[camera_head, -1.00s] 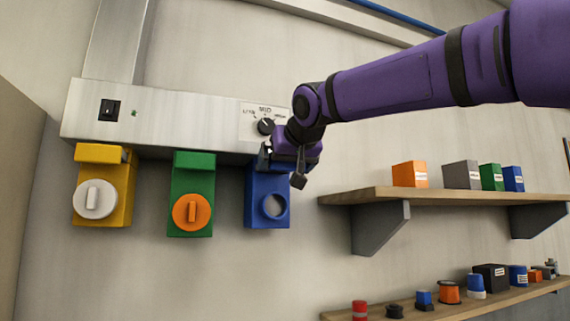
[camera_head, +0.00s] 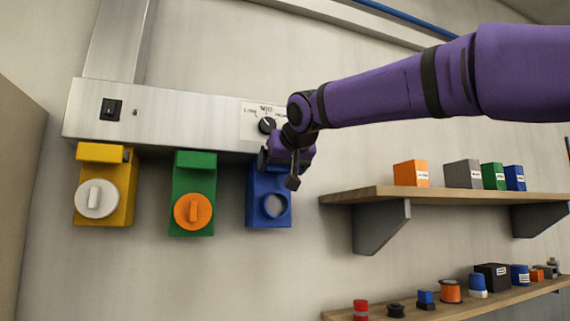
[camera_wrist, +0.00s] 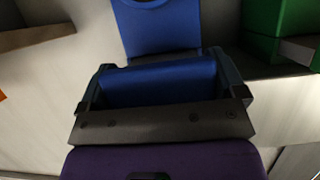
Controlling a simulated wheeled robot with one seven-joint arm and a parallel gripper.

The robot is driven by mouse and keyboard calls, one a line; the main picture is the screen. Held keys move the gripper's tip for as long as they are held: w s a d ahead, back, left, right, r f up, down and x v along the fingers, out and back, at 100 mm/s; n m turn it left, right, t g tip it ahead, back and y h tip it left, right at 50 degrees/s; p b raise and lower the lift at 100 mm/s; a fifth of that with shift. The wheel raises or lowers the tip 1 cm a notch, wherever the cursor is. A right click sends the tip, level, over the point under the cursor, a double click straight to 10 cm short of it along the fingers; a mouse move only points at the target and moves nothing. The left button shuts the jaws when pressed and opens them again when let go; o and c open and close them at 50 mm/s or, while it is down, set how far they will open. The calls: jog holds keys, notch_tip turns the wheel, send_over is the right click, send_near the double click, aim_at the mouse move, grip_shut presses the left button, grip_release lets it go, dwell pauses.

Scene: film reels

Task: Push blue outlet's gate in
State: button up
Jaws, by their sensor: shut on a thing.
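The blue outlet (camera_head: 255,208) hangs under the metal duct, right of the green one, with an uncapped round opening in its front. My gripper (camera_head: 272,160) is at the top of this outlet and hides most of its upper part in the head view. In the wrist view, the outlet's blue face (camera_wrist: 170,28) shows beyond the jaws. My gripper (camera_wrist: 165,85) is shut on a blue block, apparently the outlet's gate (camera_wrist: 160,84), which fills the space between the jaws. How far the gate sticks out is hidden in the head view.
The metal duct (camera_head: 190,122) with a black switch and a dial (camera_head: 267,125) runs just above. The green outlet (camera_head: 185,170) and yellow outlet (camera_head: 122,205) are to the left, with knobs on their fronts. A shelf (camera_head: 440,194) with boxes stands to the right.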

jog(key=shift+w, duration=0.1)
jog(key=o, duration=1)
jog(key=v, duration=1)
jog(key=shift+s, duration=0.35)
jog(key=shift+r, duration=0.1)
jog(key=shift+d, duration=0.1)
